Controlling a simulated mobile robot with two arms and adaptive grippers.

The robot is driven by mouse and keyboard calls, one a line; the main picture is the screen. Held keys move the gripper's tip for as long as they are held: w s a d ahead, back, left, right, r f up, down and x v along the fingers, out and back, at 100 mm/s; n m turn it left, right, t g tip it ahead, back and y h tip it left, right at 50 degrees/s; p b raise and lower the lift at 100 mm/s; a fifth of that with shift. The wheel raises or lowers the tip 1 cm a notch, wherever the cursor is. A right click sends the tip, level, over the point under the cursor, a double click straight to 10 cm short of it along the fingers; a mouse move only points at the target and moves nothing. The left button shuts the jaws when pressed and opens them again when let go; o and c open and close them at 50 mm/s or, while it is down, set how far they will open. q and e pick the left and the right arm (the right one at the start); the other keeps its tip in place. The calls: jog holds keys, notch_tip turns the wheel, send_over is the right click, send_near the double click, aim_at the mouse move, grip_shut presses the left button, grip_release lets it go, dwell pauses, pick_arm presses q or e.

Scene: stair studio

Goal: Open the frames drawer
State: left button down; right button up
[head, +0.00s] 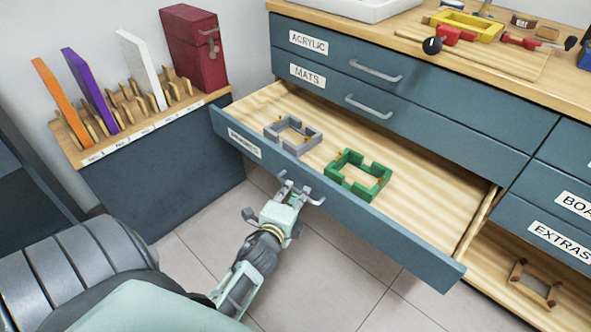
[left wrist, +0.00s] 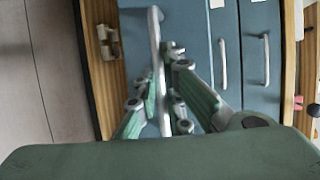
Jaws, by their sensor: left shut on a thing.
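The frames drawer (head: 350,217) is the pulled-out blue drawer below the one labelled MATS; its own label (head: 245,143) is too small to read surely. It stands well out from the cabinet, its pale wooden inside showing. A grey frame (head: 273,131) and a green frame (head: 340,178) lie in it. My left gripper (head: 294,194) is at the drawer front, shut on its metal handle (head: 317,202). The handle (left wrist: 154,40) also shows in the left wrist view, between the fingers (left wrist: 163,95). My right gripper is not in view.
The acrylic drawer (head: 345,62) and mats drawer (head: 390,110) above are shut. At left, a low cabinet (head: 165,185) carries a rack with coloured panels and a red case (head: 195,55). Tools lie on the worktop (head: 400,22). Tiled floor (head: 330,270) before the drawer is clear.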

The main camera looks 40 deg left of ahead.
pick_arm(q)
jog(key=c, duration=2.1)
grip_release()
jog(key=v, duration=1.2)
